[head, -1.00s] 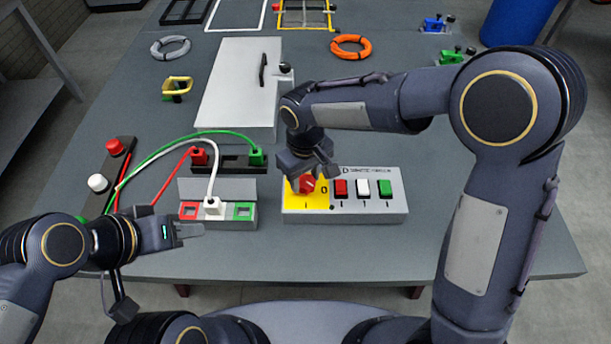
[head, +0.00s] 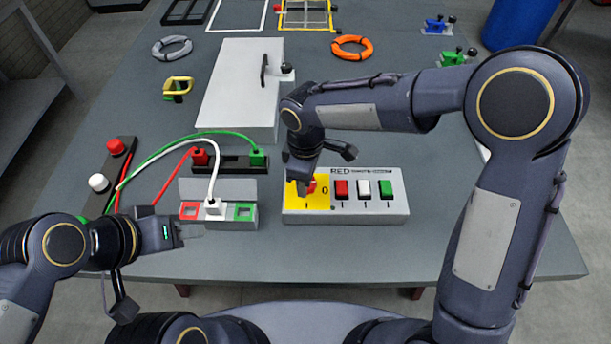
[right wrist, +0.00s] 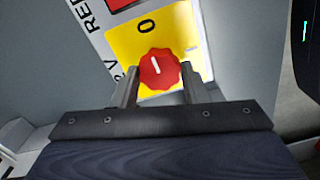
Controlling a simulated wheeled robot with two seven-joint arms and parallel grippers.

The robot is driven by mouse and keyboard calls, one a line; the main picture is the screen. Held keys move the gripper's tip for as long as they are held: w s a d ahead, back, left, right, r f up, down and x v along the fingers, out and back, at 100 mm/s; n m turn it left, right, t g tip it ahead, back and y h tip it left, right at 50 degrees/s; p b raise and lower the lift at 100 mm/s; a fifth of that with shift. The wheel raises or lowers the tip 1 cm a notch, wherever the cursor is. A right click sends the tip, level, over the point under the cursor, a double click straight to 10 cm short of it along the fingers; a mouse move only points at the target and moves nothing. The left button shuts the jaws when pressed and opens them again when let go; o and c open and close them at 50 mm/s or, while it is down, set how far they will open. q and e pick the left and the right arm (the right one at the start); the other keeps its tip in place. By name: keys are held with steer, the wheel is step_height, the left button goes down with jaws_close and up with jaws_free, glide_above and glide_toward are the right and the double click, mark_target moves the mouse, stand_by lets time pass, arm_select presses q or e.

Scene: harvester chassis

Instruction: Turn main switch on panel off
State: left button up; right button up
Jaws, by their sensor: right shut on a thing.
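The main switch is a red rotary knob (head: 311,186) on a yellow plate (head: 319,203) at the left end of the grey panel (head: 372,211). In the right wrist view the knob (right wrist: 160,70) sits between my right gripper's fingers (right wrist: 160,84), which are shut on it. The white line on the knob points roughly toward the "0" mark (right wrist: 147,26). In the head view my right gripper (head: 306,184) comes down from above and partly hides the knob. My left gripper (head: 188,232) hangs in front of the socket box; its finger gap is unclear.
Red, white and green rocker switches (head: 363,189) stand right of the knob. The socket box (head: 226,221) with a white plug and cables is to the left. A grey cabinet box (head: 225,90) stands behind. The table front is clear.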

stand_by(0.5)
steer(key=o, duration=1)
steer(key=shift+c, duration=0.2)
steer(key=shift+r+b, duration=0.3)
steer(key=shift+r, duration=3.6)
